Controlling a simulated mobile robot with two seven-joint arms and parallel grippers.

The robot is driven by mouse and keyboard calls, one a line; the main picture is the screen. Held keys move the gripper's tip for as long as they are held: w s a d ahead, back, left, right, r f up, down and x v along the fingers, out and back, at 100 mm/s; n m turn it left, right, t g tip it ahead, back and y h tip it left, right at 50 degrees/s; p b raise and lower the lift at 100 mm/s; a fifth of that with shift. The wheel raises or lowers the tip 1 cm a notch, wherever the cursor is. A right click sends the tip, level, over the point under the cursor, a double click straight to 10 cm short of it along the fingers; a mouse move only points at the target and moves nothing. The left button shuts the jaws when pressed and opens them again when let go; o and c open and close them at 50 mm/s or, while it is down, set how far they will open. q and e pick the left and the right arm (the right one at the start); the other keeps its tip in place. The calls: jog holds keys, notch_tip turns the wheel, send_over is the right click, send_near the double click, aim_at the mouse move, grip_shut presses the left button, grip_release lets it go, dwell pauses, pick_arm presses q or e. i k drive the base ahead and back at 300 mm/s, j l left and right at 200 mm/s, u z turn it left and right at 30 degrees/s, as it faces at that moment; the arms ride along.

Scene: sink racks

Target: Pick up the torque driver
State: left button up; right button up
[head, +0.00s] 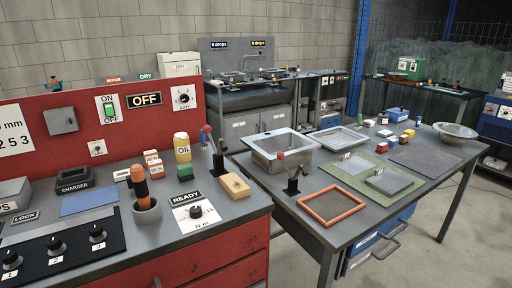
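A tool with an orange and black handle (140,182), which looks like the torque driver, stands upright in a round grey cup (147,212) on the left workbench. Its lower end is hidden inside the cup. Neither of my grippers is in view, and nothing is touching the tool.
A blue mat (89,202) and black knob panel (62,246) lie left. A red panel (62,112) stands behind. A second table (410,195) is at right.

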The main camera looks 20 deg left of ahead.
aim_at(139, 178)
jog(key=u, duration=1.35)
